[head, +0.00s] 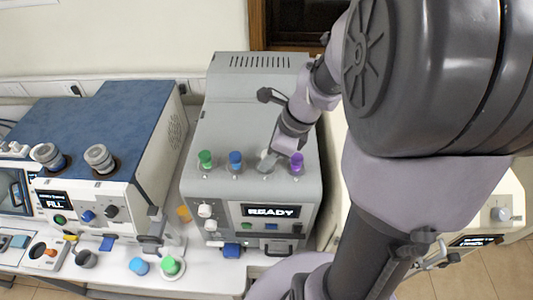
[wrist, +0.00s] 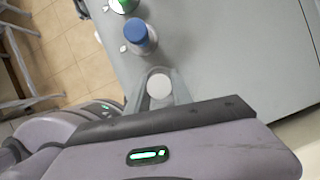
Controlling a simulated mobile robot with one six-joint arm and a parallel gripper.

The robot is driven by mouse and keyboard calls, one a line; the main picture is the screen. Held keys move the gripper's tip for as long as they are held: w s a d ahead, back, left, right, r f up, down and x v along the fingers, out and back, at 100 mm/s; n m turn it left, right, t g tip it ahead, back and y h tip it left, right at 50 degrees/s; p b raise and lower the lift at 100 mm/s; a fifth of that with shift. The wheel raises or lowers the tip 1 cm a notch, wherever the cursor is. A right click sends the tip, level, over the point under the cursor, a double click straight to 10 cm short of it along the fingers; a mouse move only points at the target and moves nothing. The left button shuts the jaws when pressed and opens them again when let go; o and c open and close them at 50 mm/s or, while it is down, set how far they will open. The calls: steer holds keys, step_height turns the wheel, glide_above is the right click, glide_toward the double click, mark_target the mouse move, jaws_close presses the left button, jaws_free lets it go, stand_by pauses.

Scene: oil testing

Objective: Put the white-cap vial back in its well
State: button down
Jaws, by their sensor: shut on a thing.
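The white-cap vial (head: 265,157) is at the front of the grey machine's top, in the row between the blue and purple caps. Only its cap shows clearly; in the wrist view the round white cap (wrist: 159,87) sits between my fingertips. My gripper (head: 270,153) reaches down from behind and is shut on this vial; the fingers also show in the wrist view (wrist: 160,90). The well under it is hidden, so I cannot tell how deep the vial sits.
Green (head: 206,159), blue (head: 236,160) and purple (head: 296,162) capped vials stand in the same row, the purple one close to my gripper. The grey machine (head: 235,120) shows READY on its display (head: 270,211). A blue-topped machine (head: 100,120) stands left. Two more capped vials stand on the front bench.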

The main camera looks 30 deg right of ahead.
steer(key=shift+w+r, duration=0.1)
steer(key=shift+w, duration=0.05)
steer(key=shift+a+f, duration=0.2)
steer(key=shift+a, duration=0.15)
steer(key=shift+d+f+b, duration=0.2)
steer(key=shift+f+b, duration=0.2)
steer(key=shift+b, duration=0.15)
steer(key=shift+s+r, duration=0.1)
steer(key=shift+s, duration=0.1)
steer(key=c, duration=1.1)
jaws_free()
steer(key=w+p+v, duration=0.1)
steer(key=p+v, duration=0.2)
steer(key=v, duration=1)
steer(key=s+a+r+n+t, duration=0.1)
steer(key=s+a+n, duration=0.2)
steer(key=a+n, duration=0.4)
steer(key=s+a+n+t+h, duration=0.1)
steer(key=s+a+n, duration=0.2)
steer(key=a+n, duration=0.35)
steer(key=s+a+r+n+t, duration=0.1)
steer(key=s+a+n, duration=0.3)
steer(key=n, duration=0.5)
steer(key=f+b, duration=1)
steer(key=w+f+b, duration=0.1)
steer(key=f+b, duration=1.9)
steer(key=b, duration=0.1)
steer(key=shift+w+a+f, duration=0.3)
steer(key=shift+a+f, duration=0.05)
steer(key=shift+f, duration=0.05)
